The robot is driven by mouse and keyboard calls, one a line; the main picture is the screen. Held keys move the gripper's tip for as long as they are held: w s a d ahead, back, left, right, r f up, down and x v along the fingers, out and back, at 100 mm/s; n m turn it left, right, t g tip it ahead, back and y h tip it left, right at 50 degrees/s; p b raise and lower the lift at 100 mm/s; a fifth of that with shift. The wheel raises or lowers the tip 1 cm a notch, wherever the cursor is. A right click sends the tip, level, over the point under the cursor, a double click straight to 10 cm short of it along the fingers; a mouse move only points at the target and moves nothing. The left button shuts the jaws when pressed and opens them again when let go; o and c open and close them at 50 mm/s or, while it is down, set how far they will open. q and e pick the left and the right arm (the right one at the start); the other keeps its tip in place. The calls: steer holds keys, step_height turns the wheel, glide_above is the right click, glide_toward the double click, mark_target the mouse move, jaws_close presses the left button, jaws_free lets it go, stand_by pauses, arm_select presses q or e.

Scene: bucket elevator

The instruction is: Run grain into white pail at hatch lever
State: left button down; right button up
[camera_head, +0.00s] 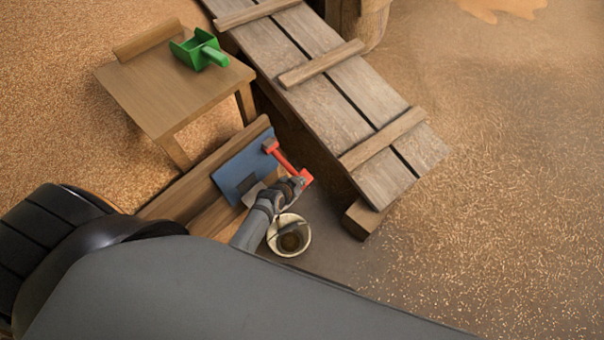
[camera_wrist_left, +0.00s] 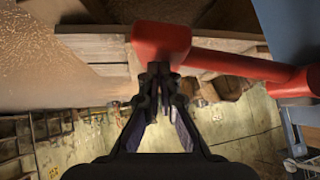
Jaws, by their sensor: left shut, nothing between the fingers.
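The red hatch lever (camera_head: 287,163) is mounted on a blue panel (camera_head: 232,176) low on a wooden board. My left gripper (camera_head: 297,184) is at the lever's lower right end, with its fingers shut and nothing between them. In the left wrist view, the closed fingertips (camera_wrist_left: 160,72) are right at the lever's red end block (camera_wrist_left: 161,42); I cannot tell whether they touch. The white pail (camera_head: 273,243) stands upright on the floor just below the gripper. Its inside looks brown and dark; I cannot tell how much grain it holds. My right gripper is out of view.
A small wooden table (camera_head: 150,92) with a green scoop (camera_head: 200,50) stands at the upper left. A slatted wooden ramp (camera_head: 325,95) slopes down close to the right of the lever. Grain-strewn floor (camera_head: 500,200) lies open on the right.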

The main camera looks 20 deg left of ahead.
arm_select(q)
steer(key=shift+s+f, duration=0.2)
steer(key=shift+f, duration=0.1)
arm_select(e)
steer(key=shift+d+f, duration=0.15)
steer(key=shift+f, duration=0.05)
arm_select(q)
steer(key=shift+s+f, duration=0.2)
steer(key=shift+f, duration=0.05)
stand_by(1.8)
stand_by(2.1)
steer(key=shift+r, duration=0.25)
steer(key=s+d+r+p, duration=0.1)
steer(key=s+r+p, duration=0.5)
steer(key=r, duration=0.4)
steer(key=shift+s+d+r+p, duration=0.15)
steer(key=shift+s+r+p, duration=0.25)
steer(key=shift+s, duration=0.3)
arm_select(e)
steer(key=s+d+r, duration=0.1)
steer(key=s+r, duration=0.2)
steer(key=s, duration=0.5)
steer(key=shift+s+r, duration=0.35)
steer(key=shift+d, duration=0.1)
